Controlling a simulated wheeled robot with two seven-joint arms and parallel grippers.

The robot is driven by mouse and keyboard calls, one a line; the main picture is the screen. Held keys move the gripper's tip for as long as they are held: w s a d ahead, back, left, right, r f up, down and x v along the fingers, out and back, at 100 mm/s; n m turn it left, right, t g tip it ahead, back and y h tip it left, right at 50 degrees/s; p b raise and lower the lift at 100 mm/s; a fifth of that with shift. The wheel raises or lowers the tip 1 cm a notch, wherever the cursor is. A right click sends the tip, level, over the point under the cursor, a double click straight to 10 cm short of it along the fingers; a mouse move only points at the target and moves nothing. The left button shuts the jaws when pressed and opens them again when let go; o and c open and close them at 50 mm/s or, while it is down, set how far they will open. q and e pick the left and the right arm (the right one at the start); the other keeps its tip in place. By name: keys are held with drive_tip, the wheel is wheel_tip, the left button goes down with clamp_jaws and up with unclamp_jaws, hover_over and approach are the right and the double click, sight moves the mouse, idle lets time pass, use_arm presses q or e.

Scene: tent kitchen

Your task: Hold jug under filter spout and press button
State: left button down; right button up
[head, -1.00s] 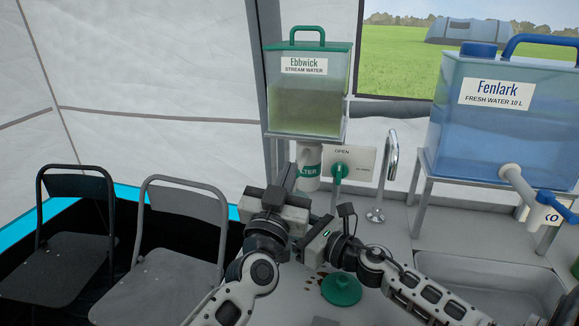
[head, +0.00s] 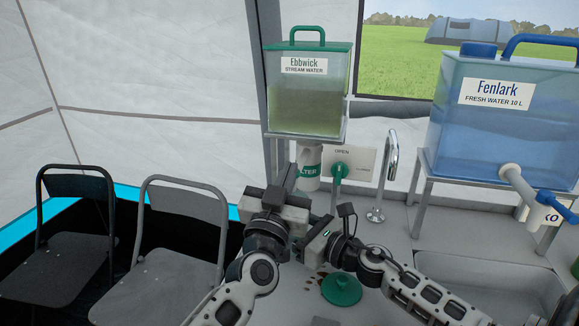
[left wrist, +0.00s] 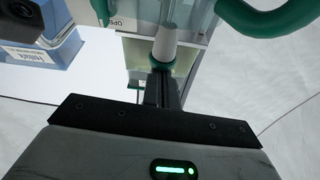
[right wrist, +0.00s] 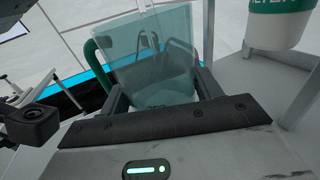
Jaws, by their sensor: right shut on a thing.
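The stream-water tank (head: 306,106), labelled Ebbwick, stands on a raised stand. Below it hangs the white filter (head: 307,160) with a green band, partly behind my left gripper. My left gripper (head: 284,180) is just in front of the filter; its fingers look close together. In the left wrist view a pale grey cylinder with a green ring (left wrist: 165,48) lies beyond the fingertips. My right gripper (head: 303,240) is shut on the clear jug (right wrist: 150,50), which has a green handle (right wrist: 97,75). The jug is largely hidden in the head view. I cannot make out the button.
A green lid (head: 341,289) lies on the counter near brown specks. The Fenlark tank (head: 500,120) and sink (head: 490,285) are at right. Two folding chairs (head: 180,235) stand left.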

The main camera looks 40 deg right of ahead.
use_arm(q)
drive_tip(key=shift+s+d+f, duration=0.2)
drive_tip(key=shift+d+f, duration=0.05)
drive_tip(key=shift+f, duration=0.2)
idle(0.5)
use_arm(e)
drive_tip(key=shift+w+a, duration=0.1)
drive_tip(key=shift+d+f, duration=0.1)
drive_tip(key=shift+d, duration=0.1)
use_arm(q)
wheel_tip(320, 180, up, 6)
drive_tip(key=s+a+f+n+t, duration=0.1)
drive_tip(key=s+a+f+n, duration=0.1)
drive_tip(key=a, duration=0.5)
drive_tip(key=s+a+f+n+t, duration=0.1)
drive_tip(key=s+a+f, duration=0.15)
drive_tip(key=a, duration=0.35)
drive_tip(key=a+f+n+g+y, duration=0.1)
drive_tip(key=a+f+n+y, duration=0.3)
drive_tip(key=a+f, duration=1.1)
wheel_tip(320, 180, down, 3)
drive_tip(key=shift+s+a+r+g+y, duration=0.1)
drive_tip(key=shift+s+a+g+y, duration=0.25)
drive_tip(key=shift+y, duration=0.65)
